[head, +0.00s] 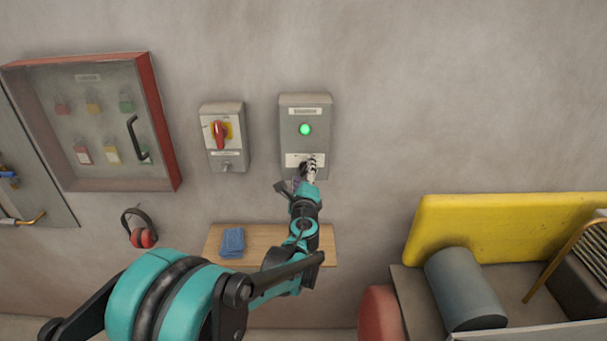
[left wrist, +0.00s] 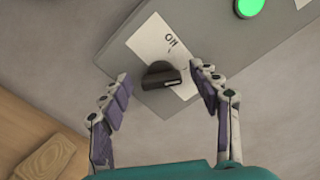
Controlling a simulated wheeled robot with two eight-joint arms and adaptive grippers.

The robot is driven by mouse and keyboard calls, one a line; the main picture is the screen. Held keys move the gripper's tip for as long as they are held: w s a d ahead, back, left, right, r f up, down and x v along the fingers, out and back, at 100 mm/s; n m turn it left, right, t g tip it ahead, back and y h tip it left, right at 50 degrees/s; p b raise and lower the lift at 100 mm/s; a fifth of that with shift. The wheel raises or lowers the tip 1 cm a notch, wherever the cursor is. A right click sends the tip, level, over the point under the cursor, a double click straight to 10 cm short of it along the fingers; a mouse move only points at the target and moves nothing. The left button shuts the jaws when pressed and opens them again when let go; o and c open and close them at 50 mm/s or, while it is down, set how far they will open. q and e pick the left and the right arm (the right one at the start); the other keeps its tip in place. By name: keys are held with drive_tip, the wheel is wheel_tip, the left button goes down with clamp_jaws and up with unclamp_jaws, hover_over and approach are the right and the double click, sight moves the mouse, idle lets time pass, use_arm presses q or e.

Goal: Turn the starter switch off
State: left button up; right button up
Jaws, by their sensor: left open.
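The starter box (head: 305,106) is a grey box on the wall with a lit green lamp (head: 305,129) and a white label plate (head: 292,160) low on its front. My left gripper (head: 309,168) is in front of that lower part and hides the switch in the head view. In the left wrist view the black starter switch knob (left wrist: 161,76) sits on the white plate with a pale pointer mark. Lettering on the plate shows near the knob. My left gripper (left wrist: 161,88) is open, with one finger on each side of the knob and visible gaps. My right gripper is not in view.
A grey isolator (head: 222,137) with a red handle on yellow is left of the starter box. A wooden shelf (head: 270,229) with a blue cloth (head: 232,242) is below. A red-framed cabinet (head: 160,120) and ear defenders (head: 144,236) are left; a yellow guard (head: 490,225) is right.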

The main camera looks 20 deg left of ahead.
use_arm(q)
drive_tip(key=shift+w, duration=0.1)
drive_tip(key=c, duration=1.2)
drive_tip(key=shift+o, duration=0.2)
drive_tip(key=shift+a+n, duration=0.1)
drive_tip(key=shift+n, duration=0.3)
drive_tip(key=n+b, duration=0.1)
drive_tip(key=n, duration=0.4)
drive_tip(key=shift+f+n, duration=0.15)
drive_tip(key=shift+n, duration=0.15)
drive_tip(key=n, duration=0.5)
drive_tip(key=shift+f+n, duration=0.1)
drive_tip(key=shift+n, duration=0.2)
